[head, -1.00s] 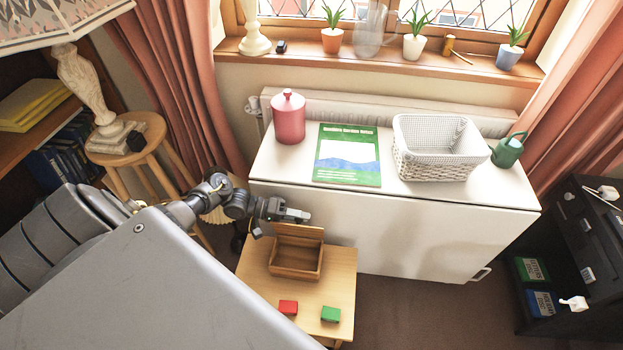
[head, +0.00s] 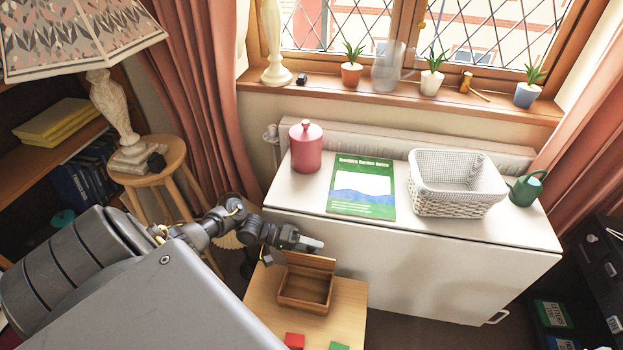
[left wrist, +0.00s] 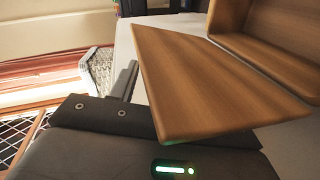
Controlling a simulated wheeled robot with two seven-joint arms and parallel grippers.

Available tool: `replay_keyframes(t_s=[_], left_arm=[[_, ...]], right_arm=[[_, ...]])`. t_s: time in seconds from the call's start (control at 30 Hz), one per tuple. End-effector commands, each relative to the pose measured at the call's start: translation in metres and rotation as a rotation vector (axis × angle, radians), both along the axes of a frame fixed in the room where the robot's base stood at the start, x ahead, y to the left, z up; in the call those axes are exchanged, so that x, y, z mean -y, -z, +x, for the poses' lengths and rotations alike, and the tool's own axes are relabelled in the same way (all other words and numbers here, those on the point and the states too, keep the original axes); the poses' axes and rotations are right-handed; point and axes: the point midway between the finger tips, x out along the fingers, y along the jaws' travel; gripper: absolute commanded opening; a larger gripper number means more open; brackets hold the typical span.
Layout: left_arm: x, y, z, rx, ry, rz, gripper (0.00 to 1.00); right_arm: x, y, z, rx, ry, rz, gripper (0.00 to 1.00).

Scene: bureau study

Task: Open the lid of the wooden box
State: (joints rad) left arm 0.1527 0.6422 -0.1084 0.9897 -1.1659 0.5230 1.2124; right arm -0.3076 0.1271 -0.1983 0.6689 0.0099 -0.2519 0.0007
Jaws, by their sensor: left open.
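The wooden box (head: 304,292) sits on a small wooden table in the head view. Its lid (head: 310,262) stands raised along the back edge, and the box's inside shows and looks empty. My left gripper (head: 312,245) is open, just behind and above the lid's top edge. In the left wrist view the lid (left wrist: 205,85) fills the middle as a slanting board, with part of the box (left wrist: 265,40) behind it at the upper right. A dark gripper finger (left wrist: 124,82) shows beside the lid; I cannot tell whether they touch. My right gripper is out of view.
A red block (head: 294,341) and a green block (head: 339,346) lie at the front of the small table (head: 345,305). The white cabinet (head: 420,262) behind it carries a red canister (head: 306,150), a green book (head: 345,207), a white basket (head: 455,200) and a watering can (head: 526,189).

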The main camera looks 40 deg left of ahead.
Motion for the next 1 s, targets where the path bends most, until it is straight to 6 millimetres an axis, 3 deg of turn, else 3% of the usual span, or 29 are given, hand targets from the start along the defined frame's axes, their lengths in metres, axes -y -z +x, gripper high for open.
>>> replay_keyframes(t_s=[0.6,1.0], left_arm=[[-0.08,-0.023,-0.05,-0.002,-0.001,0.001,0.47],[-0.089,-0.027,-0.056,0.0,-0.001,0.001,0.47]], right_arm=[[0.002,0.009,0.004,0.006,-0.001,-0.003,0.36],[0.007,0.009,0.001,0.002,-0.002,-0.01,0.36]])
